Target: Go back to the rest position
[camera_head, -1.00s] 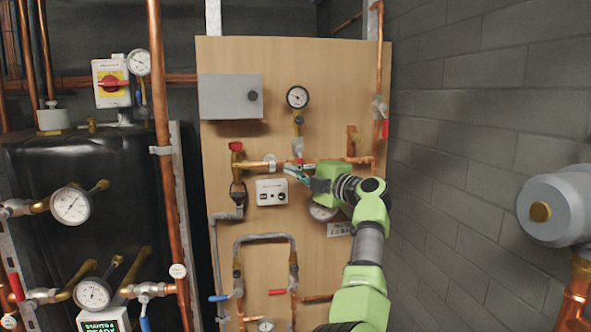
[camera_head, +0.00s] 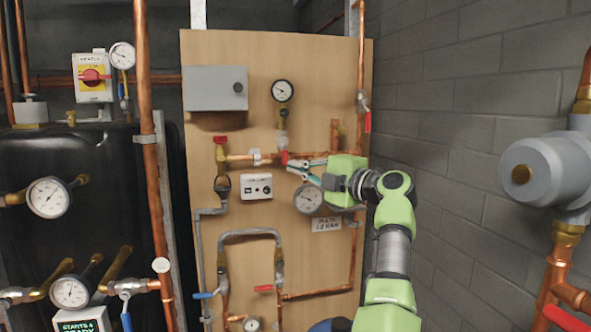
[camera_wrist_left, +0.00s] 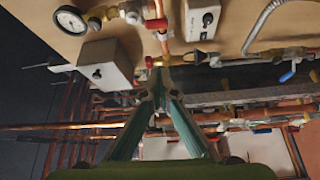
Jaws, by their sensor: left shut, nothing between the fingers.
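Whether the tips touch anything on the panel cannot be told.
The panel carries a grey box (camera_head: 215,88), an upper gauge (camera_head: 282,91), a lower gauge (camera_head: 308,199) and a white control box (camera_head: 256,186). A black tank (camera_head: 90,165) stands left. A grey pump (camera_head: 545,172) juts out right, before the block wall.

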